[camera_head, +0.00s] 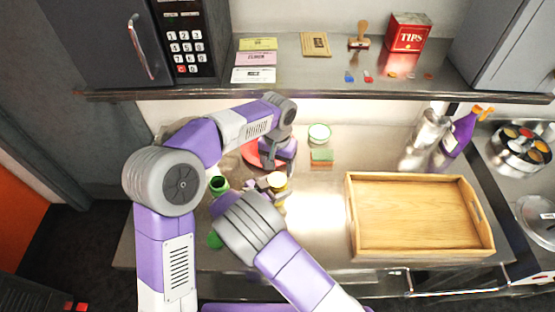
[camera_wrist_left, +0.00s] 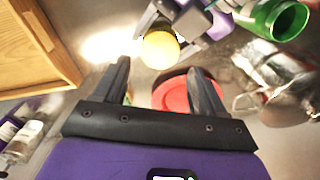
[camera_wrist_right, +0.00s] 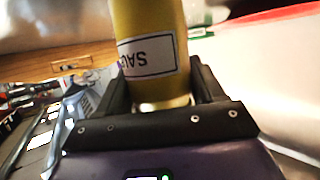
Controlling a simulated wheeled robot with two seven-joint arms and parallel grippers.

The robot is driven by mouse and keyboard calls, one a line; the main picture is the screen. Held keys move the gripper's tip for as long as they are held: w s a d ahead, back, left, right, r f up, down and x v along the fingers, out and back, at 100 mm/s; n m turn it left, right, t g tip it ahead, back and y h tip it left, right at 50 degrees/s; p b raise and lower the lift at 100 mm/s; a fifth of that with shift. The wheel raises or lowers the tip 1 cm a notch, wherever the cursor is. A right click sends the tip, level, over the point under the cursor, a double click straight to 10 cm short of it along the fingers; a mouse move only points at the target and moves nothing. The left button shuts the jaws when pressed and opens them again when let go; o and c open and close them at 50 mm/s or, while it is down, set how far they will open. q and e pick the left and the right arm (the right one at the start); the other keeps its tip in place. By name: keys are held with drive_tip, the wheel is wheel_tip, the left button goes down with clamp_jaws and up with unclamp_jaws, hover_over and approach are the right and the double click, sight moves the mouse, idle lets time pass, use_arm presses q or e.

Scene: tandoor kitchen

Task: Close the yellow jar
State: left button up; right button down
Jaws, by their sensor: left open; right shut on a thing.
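The yellow jar (camera_head: 279,181) stands near the middle-left of the counter. My right gripper (camera_wrist_right: 160,95) is shut on it, and its lettered label shows in the right wrist view on the yellow jar (camera_wrist_right: 148,45). In the left wrist view the jar's round yellow end (camera_wrist_left: 160,50) faces me; I cannot tell whether this is a lid or the open mouth. My left gripper (camera_wrist_left: 160,75) is open and empty, with the jar beyond its fingertips. In the head view the left gripper (camera_head: 277,160) is just behind the jar, its fingers partly hidden. I see no separate yellow lid.
An open green jar (camera_head: 218,184) stands left of the yellow jar. A red round dish (camera_wrist_left: 172,93) lies behind, partly under my left arm. A sponge (camera_head: 321,157), a pale round container (camera_head: 319,133) and a wooden tray (camera_head: 353,212) are to the right.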

sight(277, 179)
use_arm(q)
wheel_tip(277, 179, down, 6)
drive_tip(key=shift+r, duration=0.1)
idle(0.4)
drive_tip(key=c, duration=0.9)
drive_tip(key=m, duration=0.8)
drive_tip(key=shift+m, duration=0.3)
drive_tip(key=o, duration=1.2)
drive_tip(key=shift+o, duration=0.2)
wheel_tip(277, 179, up, 12)
